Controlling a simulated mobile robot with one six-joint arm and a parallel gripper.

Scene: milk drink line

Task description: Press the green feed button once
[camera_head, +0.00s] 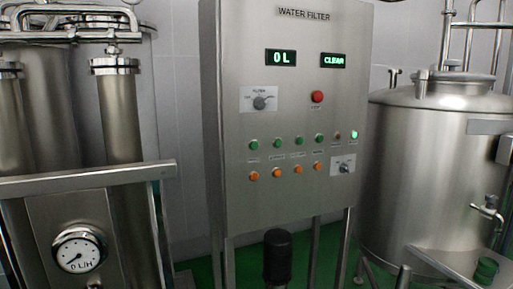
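The control panel headed WATER FILTER (225,60) stands upright in the middle of the head view. A row of small green buttons crosses it, starting with a green button at the far left (253,145), then others to its right (276,144), (298,141) and (319,138). The labels are too small to read, so I cannot tell which is feed. My gripper is not in view.
Orange buttons (278,173) form a lower row. A red button (317,96) and two selector knobs share the panel; displays read 0 L and CLEAR. A black cylinder (277,258) rises below the panel. Steel pipework with a gauge stands left, a steel tank (428,165) right.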

